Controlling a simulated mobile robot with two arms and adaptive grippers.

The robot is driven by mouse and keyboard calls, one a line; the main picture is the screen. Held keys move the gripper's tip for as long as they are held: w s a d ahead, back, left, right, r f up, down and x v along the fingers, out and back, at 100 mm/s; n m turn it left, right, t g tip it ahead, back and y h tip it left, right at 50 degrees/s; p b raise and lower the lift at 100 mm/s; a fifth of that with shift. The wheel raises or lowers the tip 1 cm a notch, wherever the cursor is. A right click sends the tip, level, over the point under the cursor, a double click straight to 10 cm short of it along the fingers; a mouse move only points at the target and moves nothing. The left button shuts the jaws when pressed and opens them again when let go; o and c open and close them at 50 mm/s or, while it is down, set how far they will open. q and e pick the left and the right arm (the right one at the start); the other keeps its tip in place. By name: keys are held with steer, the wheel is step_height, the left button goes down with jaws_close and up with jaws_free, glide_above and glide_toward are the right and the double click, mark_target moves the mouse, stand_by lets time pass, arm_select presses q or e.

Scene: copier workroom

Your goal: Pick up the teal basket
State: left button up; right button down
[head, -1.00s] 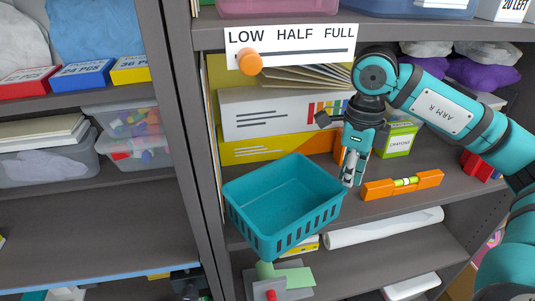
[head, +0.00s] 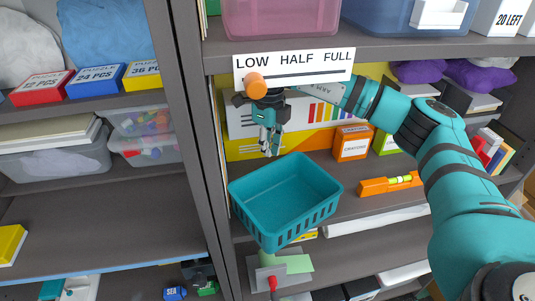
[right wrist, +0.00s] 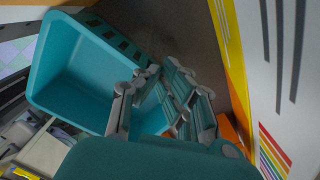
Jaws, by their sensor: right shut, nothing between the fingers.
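The teal basket (head: 300,226) sits empty and upright on the middle shelf, its front corner jutting over the shelf edge. My right gripper (head: 270,148) is shut and empty, pointing down just above and behind the basket's back rim in the head view. In the right wrist view the basket (right wrist: 75,65) lies to the left, and the fingers (right wrist: 155,88) overlap its near side. I cannot tell whether the fingers touch the rim. My left gripper is not in view.
Behind are a white box with coloured stripes (head: 318,112) and an orange crayon box (head: 352,145). An orange level (head: 390,184) lies right of the basket. The slider sign (head: 300,66) hangs close above the gripper. A shelf upright (head: 200,150) stands left.

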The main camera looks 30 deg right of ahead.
steer(key=f, duration=0.1)
steer(key=f+p, duration=0.1)
steer(key=f, duration=0.1)
steer(key=w+f, duration=0.1)
steer(key=shift+a+f, duration=0.35)
steer(key=shift+s+d+p, duration=0.1)
steer(key=shift+d+p, duration=0.1)
steer(key=shift+p, duration=0.35)
steer(key=shift+s+d+f, duration=0.1)
steer(key=shift+s, duration=0.15)
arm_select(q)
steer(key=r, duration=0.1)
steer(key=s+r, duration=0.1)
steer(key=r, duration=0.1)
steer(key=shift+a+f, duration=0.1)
